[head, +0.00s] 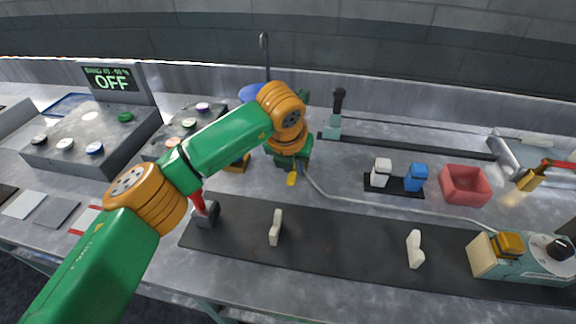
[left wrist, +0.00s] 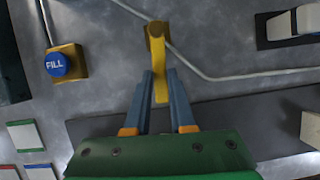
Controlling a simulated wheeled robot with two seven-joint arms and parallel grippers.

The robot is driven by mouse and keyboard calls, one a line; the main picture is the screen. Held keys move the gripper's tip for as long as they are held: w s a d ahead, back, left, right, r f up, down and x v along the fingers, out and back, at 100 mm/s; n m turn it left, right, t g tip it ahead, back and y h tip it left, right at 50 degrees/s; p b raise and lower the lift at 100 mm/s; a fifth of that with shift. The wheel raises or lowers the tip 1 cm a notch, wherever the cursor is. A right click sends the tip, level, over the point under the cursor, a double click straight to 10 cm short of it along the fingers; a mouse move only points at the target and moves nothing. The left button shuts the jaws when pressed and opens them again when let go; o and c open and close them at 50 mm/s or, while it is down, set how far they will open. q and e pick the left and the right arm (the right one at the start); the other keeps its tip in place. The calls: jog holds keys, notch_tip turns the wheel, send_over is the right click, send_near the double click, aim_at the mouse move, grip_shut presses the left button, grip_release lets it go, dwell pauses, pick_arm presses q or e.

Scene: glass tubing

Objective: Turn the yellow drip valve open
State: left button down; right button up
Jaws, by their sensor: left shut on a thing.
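The yellow drip valve (left wrist: 157,55) shows in the left wrist view as a yellow lever pointing toward me from a brass-coloured body (left wrist: 157,30). My left gripper (left wrist: 161,85) has its two blue-grey fingers on either side of the lever, shut on it. In the head view a small part of the yellow lever (head: 291,179) shows just below my left wrist. My left arm hides the valve body and most of the fingers there. My right gripper is not in view.
A blue FILL button (left wrist: 57,65) on a yellow box sits left of the valve. Thin tubing (head: 390,207) runs right from the valve. A dark mat (head: 340,245) lies in front.

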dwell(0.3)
pick_arm(q)
jog(key=c, duration=0.8)
grip_release()
jog(key=shift+o, duration=0.2)
jog(key=shift+s+r, duration=0.1)
jog(key=shift+r, duration=0.2)
jog(key=b+v, duration=0.1)
jog(key=v, duration=0.5)
jog(key=shift+s+r+b, duration=0.15)
jog(key=shift+r+b, duration=0.1)
jog(key=shift+b, duration=0.1)
jog(key=shift+f, duration=0.1)
